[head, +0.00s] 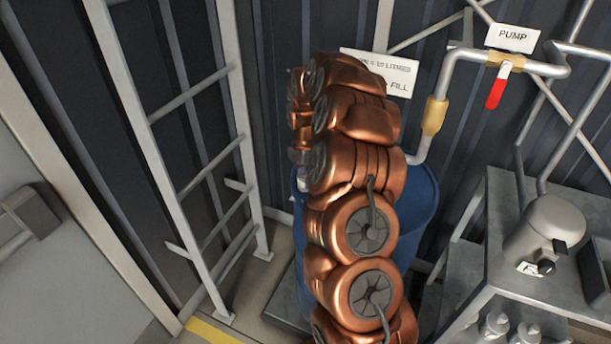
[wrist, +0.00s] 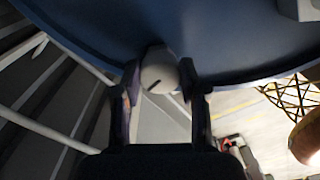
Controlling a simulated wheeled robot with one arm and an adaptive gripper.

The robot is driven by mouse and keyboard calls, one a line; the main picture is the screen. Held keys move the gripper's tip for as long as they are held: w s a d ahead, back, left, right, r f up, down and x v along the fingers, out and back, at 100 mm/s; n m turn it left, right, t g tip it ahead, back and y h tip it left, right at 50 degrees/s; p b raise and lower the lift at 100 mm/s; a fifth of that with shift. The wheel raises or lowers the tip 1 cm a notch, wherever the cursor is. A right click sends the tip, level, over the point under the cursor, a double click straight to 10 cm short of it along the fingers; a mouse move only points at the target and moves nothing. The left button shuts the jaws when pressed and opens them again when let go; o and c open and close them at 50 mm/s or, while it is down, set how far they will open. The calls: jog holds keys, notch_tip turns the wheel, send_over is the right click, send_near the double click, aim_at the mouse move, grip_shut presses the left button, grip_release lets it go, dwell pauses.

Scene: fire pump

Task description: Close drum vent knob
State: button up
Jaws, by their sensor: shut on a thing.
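The blue drum (wrist: 228,35) fills the top of the wrist view. In the head view the drum (head: 424,195) stands behind my copper-coloured arm, which hides most of its top, the knob and my gripper.
A grey ladder (head: 165,160) stands left of the drum. A pipe with a red-handled valve (head: 497,90) and a PUMP sign (head: 513,38) runs at the upper right. A metal bench (head: 510,200) with a grey canister (head: 545,235) stands close on the right.

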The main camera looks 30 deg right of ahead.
jog(key=shift+c, duration=0.8)
jog(key=shift+w+f+m+b, duration=0.1)
jog(key=shift+m+b, duration=0.2)
jog(key=shift+b, duration=0.1)
jog(key=m+b, duration=0.2)
jog(key=b, duration=0.1)
jog(key=shift+f+m, duration=0.15)
jog(key=shift+m, duration=0.15)
jog(key=m+b, duration=0.2)
jog(key=shift+m+b, duration=0.3)
jog(key=shift+b, duration=0.05)
jog(key=m+b, duration=0.2)
jog(key=m, duration=0.1)
jog(key=shift+m+b, duration=0.4)
jog(key=m+b, duration=0.3)
jog(key=m, duration=0.2)
jog(key=shift+a, duration=0.1)
jog(key=m, duration=0.1)
jog(key=m+b, duration=0.1)
jog(key=m, duration=0.1)
jog(key=m+b, duration=0.1)
jog(key=m, duration=0.1)
jog(key=shift+r, duration=0.35)
jog(key=shift+m+b, duration=0.3)
